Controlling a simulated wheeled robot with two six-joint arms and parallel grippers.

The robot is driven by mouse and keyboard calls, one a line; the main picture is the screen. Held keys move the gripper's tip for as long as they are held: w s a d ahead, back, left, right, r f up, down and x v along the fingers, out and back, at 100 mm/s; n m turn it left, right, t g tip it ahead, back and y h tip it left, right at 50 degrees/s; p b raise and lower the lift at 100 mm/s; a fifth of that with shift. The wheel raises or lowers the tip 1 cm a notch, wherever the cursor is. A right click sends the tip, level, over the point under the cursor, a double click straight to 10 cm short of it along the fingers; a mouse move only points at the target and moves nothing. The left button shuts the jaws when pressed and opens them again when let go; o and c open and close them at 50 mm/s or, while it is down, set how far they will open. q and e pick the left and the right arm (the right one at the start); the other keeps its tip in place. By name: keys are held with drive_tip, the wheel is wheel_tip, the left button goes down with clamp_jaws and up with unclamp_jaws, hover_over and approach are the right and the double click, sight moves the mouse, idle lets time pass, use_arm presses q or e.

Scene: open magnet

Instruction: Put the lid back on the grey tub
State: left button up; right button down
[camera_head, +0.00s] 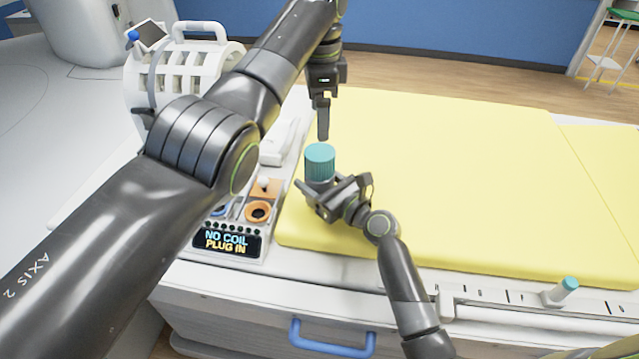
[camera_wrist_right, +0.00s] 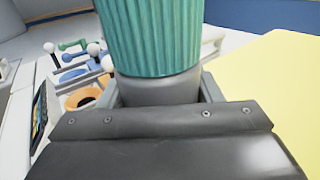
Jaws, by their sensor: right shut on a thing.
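The grey tub (camera_head: 319,181) stands upright in my right gripper (camera_head: 326,199), which is shut around its body. The ribbed teal lid (camera_head: 320,158) sits on top of the tub. In the right wrist view the lid (camera_wrist_right: 150,38) meets the grey tub (camera_wrist_right: 158,88) with no visible gap; I cannot tell whether it is screwed tight. My left gripper (camera_head: 323,120) points down just above the lid, seemingly apart from it. Its fingers show edge-on, so their opening is hidden.
A yellow pad (camera_head: 450,180) covers the table, mostly clear. Left of the tub is a panel reading "NO COIL PLUG IN" (camera_head: 228,243), with an orange ring (camera_head: 258,211). A white slatted coil (camera_head: 185,70) stands behind. A small teal-tipped peg (camera_head: 565,289) is on the front rail.

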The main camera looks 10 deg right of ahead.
drive_tip(key=shift+c, duration=1.8)
unclamp_jaws()
drive_tip(key=shift+s, duration=0.1)
use_arm(q)
drive_tip(key=shift+f+b, duration=0.7)
drive_tip(key=shift+b, duration=0.05)
use_arm(e)
drive_tip(key=v, duration=1.6)
drive_tip(key=shift+d+f, duration=0.1)
drive_tip(key=shift+f, duration=0.05)
use_arm(q)
drive_tip(key=shift+f, duration=0.1)
use_arm(e)
drive_tip(key=shift+s+d, duration=0.35)
drive_tip(key=shift+s, duration=0.15)
drive_tip(key=shift+r, duration=0.25)
